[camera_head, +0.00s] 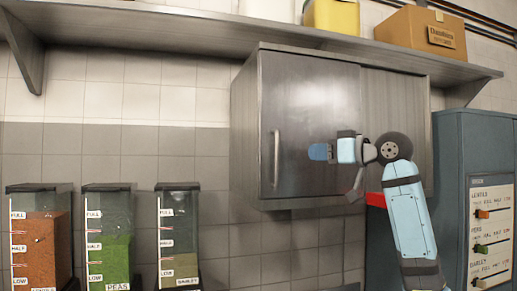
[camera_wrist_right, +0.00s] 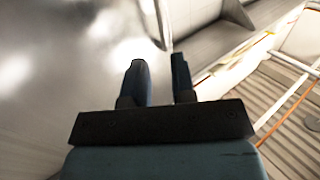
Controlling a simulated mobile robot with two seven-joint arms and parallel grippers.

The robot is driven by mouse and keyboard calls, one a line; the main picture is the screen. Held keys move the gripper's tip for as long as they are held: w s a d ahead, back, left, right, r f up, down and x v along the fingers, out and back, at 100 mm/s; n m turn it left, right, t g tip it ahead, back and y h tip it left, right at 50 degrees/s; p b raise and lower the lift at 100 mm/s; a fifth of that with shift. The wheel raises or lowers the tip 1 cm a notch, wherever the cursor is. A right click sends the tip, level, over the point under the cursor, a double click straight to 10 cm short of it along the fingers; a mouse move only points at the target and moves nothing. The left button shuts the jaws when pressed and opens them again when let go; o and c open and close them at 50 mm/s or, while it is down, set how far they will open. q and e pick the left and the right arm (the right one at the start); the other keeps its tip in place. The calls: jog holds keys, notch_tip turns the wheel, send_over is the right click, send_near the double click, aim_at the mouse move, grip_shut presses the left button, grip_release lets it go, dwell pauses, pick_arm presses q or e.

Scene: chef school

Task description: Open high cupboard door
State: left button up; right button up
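The high grey metal cupboard (camera_head: 395,110) hangs under a long shelf, with two front panels. Its left door (camera_head: 312,105) is darker, looks closed and has a vertical bar handle (camera_head: 276,160) near its left edge. My right gripper (camera_head: 318,152) is in front of this door, to the right of the handle and apart from it. In the right wrist view, the gripper's two dark fingers (camera_wrist_right: 160,75) stand apart with nothing between them. The handle (camera_wrist_right: 160,25) shows beyond the fingertips there, beside the blurred shiny door (camera_wrist_right: 60,60). My left gripper is not in view.
Several clear dispensers, including one with green peas (camera_head: 110,255), stand below left. A blue-grey machine (camera_head: 452,150) with sliders stands right, close to my right arm. The long shelf (camera_head: 180,30) above holds a cardboard box (camera_head: 400,35) and a yellow container (camera_head: 338,16). Tiled wall left of the cupboard is clear.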

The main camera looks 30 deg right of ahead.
jog(key=p+x, duration=0.1)
jog(key=x, duration=0.3)
jog(key=r+p+x, duration=0.1)
jog(key=p+x, duration=0.1)
jog(key=x, duration=0.2)
jog(key=p+x, duration=0.2)
jog(key=x, duration=0.2)
jog(key=shift+w+a+r, duration=0.25)
jog(key=shift+w+r, duration=0.05)
jog(key=shift+w, duration=0.05)
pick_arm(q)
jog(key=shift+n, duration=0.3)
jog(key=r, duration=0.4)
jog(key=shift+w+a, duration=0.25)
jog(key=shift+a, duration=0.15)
pick_arm(e)
grip_shut()
